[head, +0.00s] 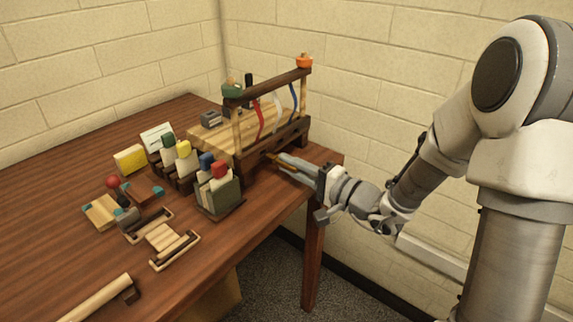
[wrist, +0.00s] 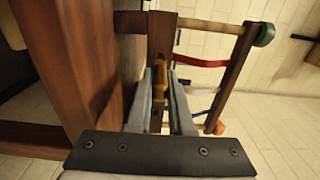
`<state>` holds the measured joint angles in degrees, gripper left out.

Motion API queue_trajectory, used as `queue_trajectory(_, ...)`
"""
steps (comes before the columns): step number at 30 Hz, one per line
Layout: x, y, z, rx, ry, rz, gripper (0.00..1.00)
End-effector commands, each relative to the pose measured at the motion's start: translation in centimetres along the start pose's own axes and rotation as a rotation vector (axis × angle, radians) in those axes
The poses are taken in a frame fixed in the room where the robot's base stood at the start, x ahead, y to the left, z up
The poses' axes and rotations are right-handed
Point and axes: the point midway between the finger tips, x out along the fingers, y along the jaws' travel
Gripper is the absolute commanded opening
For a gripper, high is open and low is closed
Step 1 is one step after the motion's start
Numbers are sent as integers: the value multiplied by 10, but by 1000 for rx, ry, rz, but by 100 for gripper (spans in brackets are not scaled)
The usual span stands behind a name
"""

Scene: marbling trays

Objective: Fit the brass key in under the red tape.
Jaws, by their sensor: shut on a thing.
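My gripper (head: 277,159) is shut on the brass key (wrist: 160,78), whose brass-coloured body shows between the fingers in the wrist view (wrist: 160,88). Its far end is partly hidden by the dark wood ahead. In the head view the key (head: 269,155) is a small brown-gold end at the fingertips, low in front of the rack's dark lower rail (head: 285,139). The red tape (head: 259,119) hangs from the rack's upper bar, above and left of the fingertips. It also shows in the wrist view (wrist: 201,62), apart from the key.
A white tape (head: 279,107) and a blue tape (head: 294,97) hang beside the red one. A block holder with red and blue tops (head: 218,195) stands left of my gripper. Small trays (head: 175,250) and a wooden roller (head: 100,299) lie nearer on the table (head: 225,262).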

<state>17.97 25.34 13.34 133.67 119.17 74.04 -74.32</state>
Motion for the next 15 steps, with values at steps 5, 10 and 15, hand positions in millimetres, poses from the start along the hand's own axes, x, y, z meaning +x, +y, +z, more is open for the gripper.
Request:
queue_trajectory(5,0,0,0,0,0,-1,0)
queue_trajectory(10,3,0,0,0,0,-1,0)
queue_trajectory(15,8,0,0,0,-1,-1,0)
